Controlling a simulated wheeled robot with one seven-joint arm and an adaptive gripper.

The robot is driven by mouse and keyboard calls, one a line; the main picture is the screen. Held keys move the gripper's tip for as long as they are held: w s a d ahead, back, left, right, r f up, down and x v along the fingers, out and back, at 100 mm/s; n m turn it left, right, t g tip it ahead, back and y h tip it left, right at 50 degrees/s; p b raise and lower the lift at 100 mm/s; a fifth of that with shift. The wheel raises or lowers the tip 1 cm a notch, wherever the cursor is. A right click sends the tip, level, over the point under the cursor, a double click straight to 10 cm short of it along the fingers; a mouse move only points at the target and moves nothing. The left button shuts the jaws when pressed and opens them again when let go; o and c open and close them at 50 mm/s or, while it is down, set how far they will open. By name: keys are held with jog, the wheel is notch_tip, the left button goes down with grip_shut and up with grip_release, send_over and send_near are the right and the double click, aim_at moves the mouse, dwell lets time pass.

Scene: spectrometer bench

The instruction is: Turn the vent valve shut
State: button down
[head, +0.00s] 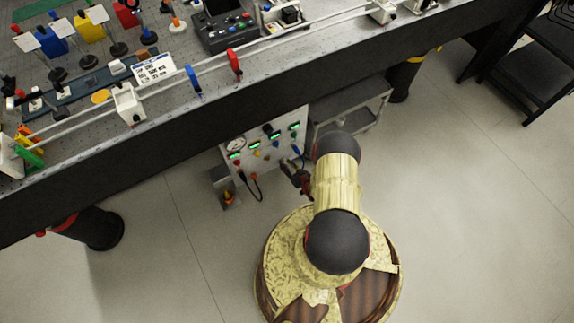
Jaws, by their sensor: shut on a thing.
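A pale control panel (276,153) stands under the bench, with a round gauge (235,145), green-lit displays and several small coloured knobs on its face. My gripper (298,179), dark with red parts, is at the lower right of this panel. It is shut on a small part there, which I take to be the vent valve. The fingers and my arm hide the valve, so its handle and angle cannot be seen.
The optical bench (215,85) runs above the panel, its dark front edge overhanging. A grey cart (350,108) stands right of the panel. Dark cables (255,186) hang at the panel's lower left near a small box (225,190). The floor (470,210) at right is clear.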

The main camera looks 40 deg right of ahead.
jog(key=n+h, duration=0.1)
jog(key=n, duration=0.1)
jog(key=n+h, duration=0.1)
jog(key=n, duration=0.1)
jog(key=n+h, duration=0.2)
jog(key=shift+w+a+g, duration=0.1)
jog(key=shift+a+g, duration=0.2)
dwell(0.5)
jog(key=c, duration=1.5)
grip_release()
jog(key=shift+c, duration=0.2)
jog(key=shift+o, duration=0.3)
jog(key=v, duration=0.7)
jog(key=shift+a, duration=0.15)
